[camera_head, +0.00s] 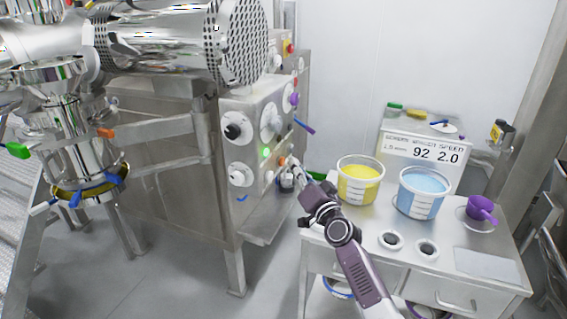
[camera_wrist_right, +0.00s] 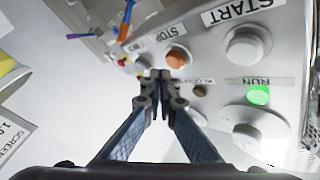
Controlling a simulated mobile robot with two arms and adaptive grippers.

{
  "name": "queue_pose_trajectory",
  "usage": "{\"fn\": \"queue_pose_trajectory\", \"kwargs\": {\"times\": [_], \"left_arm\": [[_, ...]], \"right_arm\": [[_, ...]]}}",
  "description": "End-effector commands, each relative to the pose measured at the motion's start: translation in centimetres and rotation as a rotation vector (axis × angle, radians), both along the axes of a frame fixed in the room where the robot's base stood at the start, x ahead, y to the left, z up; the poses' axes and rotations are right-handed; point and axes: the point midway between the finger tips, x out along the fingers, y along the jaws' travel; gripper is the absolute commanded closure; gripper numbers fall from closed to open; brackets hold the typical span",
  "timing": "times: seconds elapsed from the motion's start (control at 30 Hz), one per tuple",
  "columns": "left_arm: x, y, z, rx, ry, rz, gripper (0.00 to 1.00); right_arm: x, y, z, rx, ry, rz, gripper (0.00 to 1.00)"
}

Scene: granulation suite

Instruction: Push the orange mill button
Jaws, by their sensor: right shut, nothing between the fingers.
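The orange mill button (camera_wrist_right: 177,58) is a round button on the grey control panel, near a STOP label in the right wrist view. In the head view the orange button (camera_head: 282,161) shows small at the panel's lower right, right of a lit green lamp (camera_head: 265,152). My right gripper (camera_head: 294,163) is at the panel just right of the button. In the right wrist view its shut, empty fingertips (camera_wrist_right: 160,76) lie just below and left of the button. I cannot tell whether they touch the panel. My left gripper is out of view.
A white START button (camera_wrist_right: 246,45) and a green RUN lamp (camera_wrist_right: 258,95) are near the orange button. A blue-handled lever (camera_head: 304,127) juts out above my gripper. A bench with yellow (camera_head: 360,181) and blue (camera_head: 423,192) buckets stands right of my arm.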

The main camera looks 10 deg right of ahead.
Motion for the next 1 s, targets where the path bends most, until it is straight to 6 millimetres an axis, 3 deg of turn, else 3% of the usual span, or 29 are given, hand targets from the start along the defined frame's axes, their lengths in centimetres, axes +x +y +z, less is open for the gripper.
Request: {"fn": "queue_pose_trajectory", "kwargs": {"times": [1.0], "left_arm": [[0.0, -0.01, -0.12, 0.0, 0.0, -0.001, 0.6]], "right_arm": [[0.46, 0.74, 0.05, 0.0, 0.0, 0.0, 1.0]]}}
